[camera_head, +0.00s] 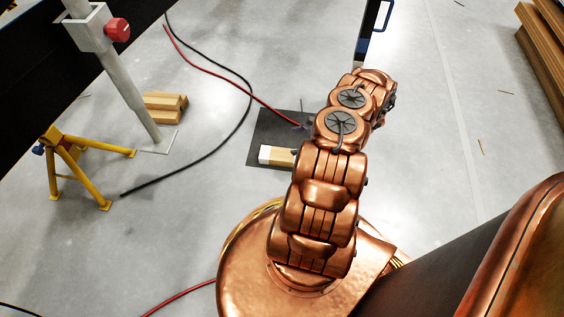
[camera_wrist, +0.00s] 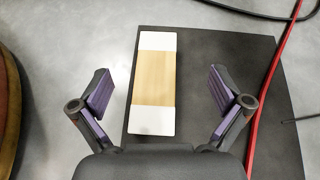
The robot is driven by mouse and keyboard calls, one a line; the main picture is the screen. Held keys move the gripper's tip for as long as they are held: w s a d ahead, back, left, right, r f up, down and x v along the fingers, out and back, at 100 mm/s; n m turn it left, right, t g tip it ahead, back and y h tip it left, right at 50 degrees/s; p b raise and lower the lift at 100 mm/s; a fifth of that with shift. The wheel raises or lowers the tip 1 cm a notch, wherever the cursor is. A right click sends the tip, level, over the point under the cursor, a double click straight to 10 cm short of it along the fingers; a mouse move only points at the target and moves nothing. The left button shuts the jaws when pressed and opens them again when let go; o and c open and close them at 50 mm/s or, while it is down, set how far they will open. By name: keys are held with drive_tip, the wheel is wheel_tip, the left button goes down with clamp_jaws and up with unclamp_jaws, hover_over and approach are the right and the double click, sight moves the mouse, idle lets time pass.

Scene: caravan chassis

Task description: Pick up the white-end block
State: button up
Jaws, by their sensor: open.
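The white-end block (camera_wrist: 155,78) is a wooden block with a tan middle and white ends. It lies flat on a dark mat (camera_wrist: 200,50) near the mat's left edge in the wrist view. In the head view the block (camera_head: 276,155) shows beside my arm, which hides part of it. My gripper (camera_wrist: 159,90) is open and empty, with its purple-padded fingers on either side of the block in the wrist view. No finger appears to touch it, and the height above it is hard to tell.
A red cable (camera_wrist: 270,85) runs over the mat's right side, and a black cable (camera_head: 243,117) curves across the floor. Wooden blocks (camera_head: 165,106), a yellow stand (camera_head: 75,165) and a grey post (camera_head: 130,90) stand at left. Stacked timber (camera_head: 545,60) lies far right. Open floor lies between.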

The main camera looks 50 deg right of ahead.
drive_tip(key=m, duration=0.1)
approach(284, 155)
drive_tip(key=shift+w+a+f+t+h+b, duration=0.15)
drive_tip(key=shift+w+a+b, duration=0.1)
drive_tip(key=shift+w, duration=0.25)
drive_tip(key=shift+w+a+t+h+b, duration=0.15)
drive_tip(key=shift+w+a+b, duration=0.1)
drive_tip(key=shift+w, duration=0.3)
drive_tip(key=shift+b+x, duration=0.45)
drive_tip(key=shift+x, duration=0.85)
drive_tip(key=w+a+f+b, duration=0.2)
drive_tip(key=f, duration=0.1)
drive_tip(key=shift+w+a+f, duration=0.1)
drive_tip(key=shift+a, duration=0.2)
drive_tip(key=shift+w+a+f+b, duration=0.1)
drive_tip(key=shift+w+a+b, duration=0.05)
drive_tip(key=shift+w+b, duration=0.15)
drive_tip(key=shift+c, duration=0.3)
drive_tip(key=c, duration=1.4)
